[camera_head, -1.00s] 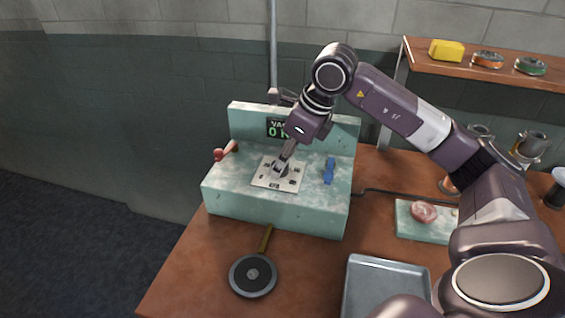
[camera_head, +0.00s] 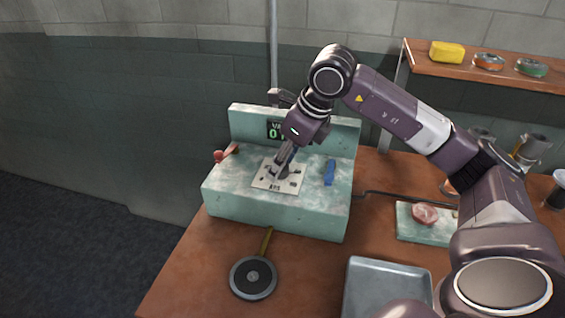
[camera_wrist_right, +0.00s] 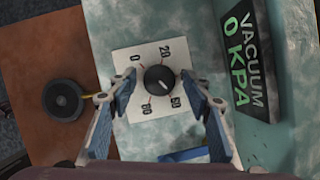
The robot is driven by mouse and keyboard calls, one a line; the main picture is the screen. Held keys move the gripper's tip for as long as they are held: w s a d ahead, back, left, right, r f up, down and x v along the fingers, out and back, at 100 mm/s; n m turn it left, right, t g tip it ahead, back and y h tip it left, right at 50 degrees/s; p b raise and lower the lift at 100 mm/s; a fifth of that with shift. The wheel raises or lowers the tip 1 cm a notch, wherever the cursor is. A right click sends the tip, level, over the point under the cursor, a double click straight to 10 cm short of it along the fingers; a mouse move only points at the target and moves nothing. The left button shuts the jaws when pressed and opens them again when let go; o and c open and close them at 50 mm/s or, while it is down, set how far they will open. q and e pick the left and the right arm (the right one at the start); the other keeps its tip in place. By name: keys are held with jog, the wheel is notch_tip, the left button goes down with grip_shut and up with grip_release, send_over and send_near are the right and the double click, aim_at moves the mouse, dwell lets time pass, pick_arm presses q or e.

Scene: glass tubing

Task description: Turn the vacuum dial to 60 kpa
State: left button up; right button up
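The vacuum dial (camera_wrist_right: 160,80) is a round black knob with a short white mark, on a white plate (camera_wrist_right: 122,62) printed with 0, 20, 60 and 80. In the right wrist view its mark points down and right, roughly toward 60. The display (camera_wrist_right: 246,55) beside it reads VACUUM 0 KPA in that view; in the head view the display (camera_head: 274,130) is partly hidden. My right gripper (camera_wrist_right: 160,77) is open, with its fingers apart on either side of the dial. In the head view my right gripper (camera_head: 283,171) covers the dial. My left gripper is not in view.
The green stone-like console (camera_head: 272,214) stands on a brown table. A red-handled item (camera_head: 220,156) and a blue object (camera_head: 329,172) flank the plate. A round black pad (camera_head: 253,277) and grey tray (camera_head: 388,290) lie in front. A shelf (camera_head: 490,67) is at upper right.

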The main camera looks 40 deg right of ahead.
jog(key=v, duration=1.2)
jog(key=shift+s+f, duration=0.1)
jog(key=shift+f, duration=0.05)
dwell(0.4)
